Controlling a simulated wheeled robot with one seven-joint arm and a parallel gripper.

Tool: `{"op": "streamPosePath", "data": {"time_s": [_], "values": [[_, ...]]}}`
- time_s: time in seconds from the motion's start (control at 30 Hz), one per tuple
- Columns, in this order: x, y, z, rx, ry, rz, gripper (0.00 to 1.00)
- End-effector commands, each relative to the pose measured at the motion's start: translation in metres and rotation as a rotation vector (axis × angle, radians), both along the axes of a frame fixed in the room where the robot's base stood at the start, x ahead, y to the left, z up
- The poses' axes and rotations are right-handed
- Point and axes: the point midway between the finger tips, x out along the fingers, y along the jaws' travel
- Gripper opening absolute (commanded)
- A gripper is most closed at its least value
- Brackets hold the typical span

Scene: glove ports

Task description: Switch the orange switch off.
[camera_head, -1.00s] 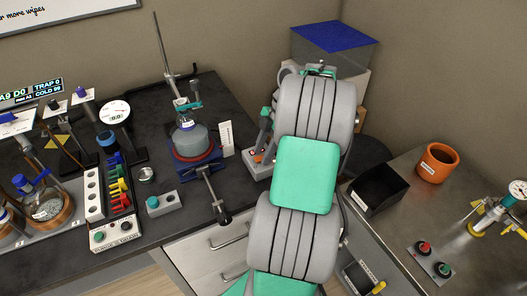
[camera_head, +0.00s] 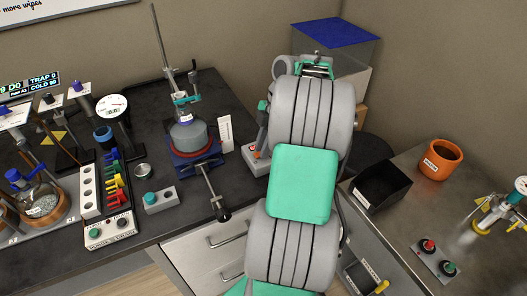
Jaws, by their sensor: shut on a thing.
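A small light panel (camera_head: 254,162) with a red-orange part (camera_head: 253,148) sits on the dark bench, just left of my arm. The red-orange part may be the orange switch; it is small and partly covered, and I cannot read its position. A grey upright piece with a teal top (camera_head: 262,122) stands over the panel against the edge of my arm. I cannot tell whether it belongs to my wrist or to the bench. My gripper is hidden behind my large grey and green arm links, so its jaws and what they touch do not show.
A flask on a blue stand (camera_head: 194,158) and a white card (camera_head: 226,133) are left of the panel. A grey box with a teal knob (camera_head: 161,200) lies nearer the front. On the right-hand bench are a black bin (camera_head: 381,188) and an orange pot (camera_head: 440,160).

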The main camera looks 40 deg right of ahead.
Motion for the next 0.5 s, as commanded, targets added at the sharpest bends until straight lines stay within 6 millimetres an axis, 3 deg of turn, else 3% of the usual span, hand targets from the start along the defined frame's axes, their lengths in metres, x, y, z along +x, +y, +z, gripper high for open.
{"op": "streamPosePath", "data": {"time_s": [0.03,0.1,0.5], "values": [[0.002,0.0,-0.012,-0.031,0.001,0.002,0.0],[0.002,0.002,-0.013,-0.069,0.01,0.002,0.0],[0.002,0.006,-0.001,-0.188,0.048,-0.003,0.0]]}}
